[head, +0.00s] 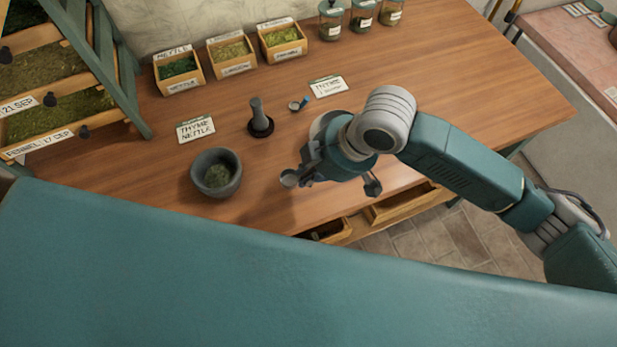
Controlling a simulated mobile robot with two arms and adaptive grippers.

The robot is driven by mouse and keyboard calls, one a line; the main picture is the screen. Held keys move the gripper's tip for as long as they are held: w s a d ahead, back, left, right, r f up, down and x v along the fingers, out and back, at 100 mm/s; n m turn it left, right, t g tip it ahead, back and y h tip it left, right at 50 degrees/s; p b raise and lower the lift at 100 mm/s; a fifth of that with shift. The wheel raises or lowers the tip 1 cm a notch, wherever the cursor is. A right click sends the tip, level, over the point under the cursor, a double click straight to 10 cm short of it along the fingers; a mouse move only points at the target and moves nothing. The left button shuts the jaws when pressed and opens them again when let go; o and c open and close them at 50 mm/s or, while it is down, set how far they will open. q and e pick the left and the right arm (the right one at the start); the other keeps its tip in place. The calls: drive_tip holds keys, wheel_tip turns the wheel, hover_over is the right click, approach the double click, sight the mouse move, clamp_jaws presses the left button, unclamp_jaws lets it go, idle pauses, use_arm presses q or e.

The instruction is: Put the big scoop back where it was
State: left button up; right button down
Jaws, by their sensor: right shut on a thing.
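My right gripper (308,172) is over the front middle of the wooden table, seen from above. It is shut on the big scoop (289,178), whose round grey bowl sticks out to the left of the fingers. The scoop's handle is hidden by the gripper. I cannot tell how high the scoop is above the tabletop. My left gripper is not in view.
A stone mortar (216,172) with green herb stands left of the gripper. A pestle (259,118) stands on a dark base behind. Label cards (196,130), herb boxes (180,75) and jars (332,20) are farther back. Front drawers (408,203) are open. The table's right side is clear.

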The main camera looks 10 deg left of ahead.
wheel_tip(320, 180, down, 3)
drive_tip(key=shift+r, duration=0.2)
drive_tip(key=shift+f, duration=0.3)
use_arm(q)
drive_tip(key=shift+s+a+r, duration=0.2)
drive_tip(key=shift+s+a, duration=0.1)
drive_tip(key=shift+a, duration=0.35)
use_arm(e)
drive_tip(key=shift+f, duration=0.15)
drive_tip(key=c, duration=1.7)
unclamp_jaws()
drive_tip(key=shift+c, duration=0.2)
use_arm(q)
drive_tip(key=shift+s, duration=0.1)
use_arm(e)
drive_tip(key=shift+r, duration=0.2)
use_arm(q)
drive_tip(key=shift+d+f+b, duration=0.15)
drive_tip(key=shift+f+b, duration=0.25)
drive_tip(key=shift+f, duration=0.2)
use_arm(e)
drive_tip(key=v, duration=1.2)
